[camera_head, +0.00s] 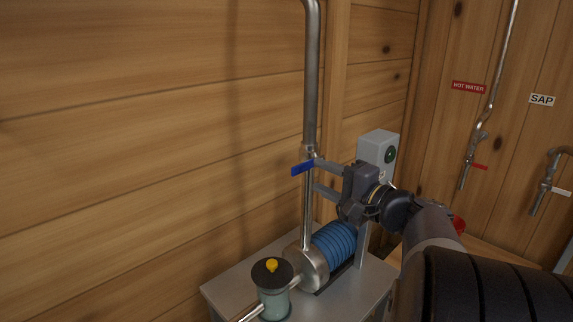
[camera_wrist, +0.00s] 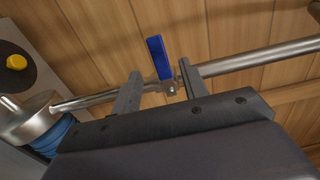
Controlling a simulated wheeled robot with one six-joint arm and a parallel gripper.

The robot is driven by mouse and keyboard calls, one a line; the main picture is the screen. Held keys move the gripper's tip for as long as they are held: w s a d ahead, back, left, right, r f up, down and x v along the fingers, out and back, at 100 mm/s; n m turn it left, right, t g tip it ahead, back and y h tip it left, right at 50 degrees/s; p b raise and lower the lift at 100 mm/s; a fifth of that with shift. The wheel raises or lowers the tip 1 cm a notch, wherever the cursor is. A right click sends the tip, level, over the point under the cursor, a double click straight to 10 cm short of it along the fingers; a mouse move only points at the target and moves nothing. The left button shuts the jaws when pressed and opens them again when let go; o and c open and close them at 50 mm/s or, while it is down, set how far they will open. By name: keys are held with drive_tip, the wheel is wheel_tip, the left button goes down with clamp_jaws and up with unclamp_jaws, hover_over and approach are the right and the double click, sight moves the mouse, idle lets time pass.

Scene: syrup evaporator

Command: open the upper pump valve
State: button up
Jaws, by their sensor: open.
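The upper pump valve has a blue lever handle (camera_head: 302,168) on the vertical steel pipe (camera_head: 311,90) above the pump. In the head view the lever sticks out to the left, across the pipe. In the wrist view the blue lever (camera_wrist: 159,58) stands beyond and between my fingers, with its pivot bolt (camera_wrist: 169,89) near the pipe. My gripper (camera_head: 318,176) is open, to the right of the valve, with its fingers pointing at the pipe. In the wrist view my gripper (camera_wrist: 160,88) has one finger on each side of the valve body. I cannot tell whether a finger touches it.
The pump with its blue ribbed motor (camera_head: 335,243) stands on a grey cabinet (camera_head: 226,288) below. A filter with a yellow knob (camera_head: 271,265) is at the front. A grey control box (camera_head: 378,149) is behind my gripper. The wooden wall (camera_head: 130,130) is close behind the pipe.

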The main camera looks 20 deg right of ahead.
sight(303, 169)
drive_tip(key=p+x, duration=0.1)
drive_tip(key=x, duration=0.7)
drive_tip(key=shift+w+a, duration=0.1)
drive_tip(key=shift+w, duration=0.15)
clamp_jaws()
idle(0.3)
